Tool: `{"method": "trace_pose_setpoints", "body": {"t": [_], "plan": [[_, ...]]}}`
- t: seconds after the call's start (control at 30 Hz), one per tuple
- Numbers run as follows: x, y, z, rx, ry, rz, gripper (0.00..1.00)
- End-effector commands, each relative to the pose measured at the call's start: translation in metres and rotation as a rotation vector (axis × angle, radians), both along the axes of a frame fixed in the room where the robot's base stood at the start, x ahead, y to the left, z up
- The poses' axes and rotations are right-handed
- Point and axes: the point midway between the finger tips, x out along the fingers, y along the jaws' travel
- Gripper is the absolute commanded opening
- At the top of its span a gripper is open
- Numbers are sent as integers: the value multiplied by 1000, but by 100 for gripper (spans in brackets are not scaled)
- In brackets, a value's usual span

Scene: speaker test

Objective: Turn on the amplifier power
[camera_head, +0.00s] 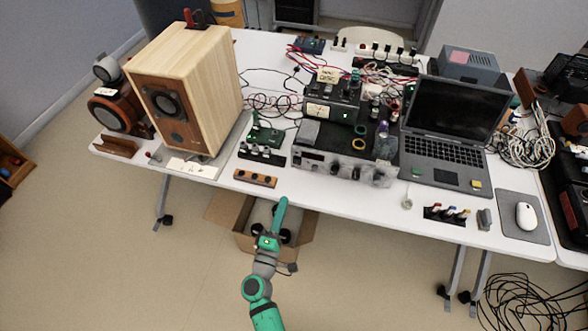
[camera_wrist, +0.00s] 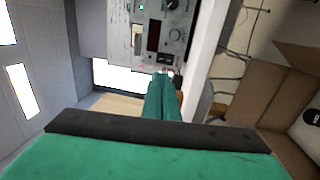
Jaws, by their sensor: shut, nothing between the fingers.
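A low grey device with a front panel of knobs, which looks like the amplifier (camera_head: 312,160), sits near the table's front edge under a black box with dials (camera_head: 335,108). In the wrist view a grey panel (camera_wrist: 143,12) with a round knob, a dark display window and small switches shows at the top; it looks like the same front. My gripper (camera_head: 282,202) is shut and empty, in front of the table edge and to the left of the device. In the wrist view its fingertips (camera_wrist: 163,76) point toward the panel's lower end. I cannot tell the power switch's position.
A large wooden speaker (camera_head: 200,85) stands at the left of the white table (camera_head: 225,185). An open laptop (camera_head: 445,150) is to the device's right. A wooden block with knobs (camera_head: 255,178) lies at the front edge. An open cardboard box (camera_head: 229,211) is below my gripper.

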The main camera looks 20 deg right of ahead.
Motion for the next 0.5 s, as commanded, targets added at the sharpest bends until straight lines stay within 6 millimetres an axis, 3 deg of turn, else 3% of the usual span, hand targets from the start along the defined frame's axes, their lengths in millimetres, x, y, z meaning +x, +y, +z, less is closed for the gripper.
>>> {"method": "trace_pose_setpoints", "body": {"t": [0.33,0.5], "plan": [[3,-2,0,1,0,0,0],[19,-14,3,2,-1,-1,0]]}}
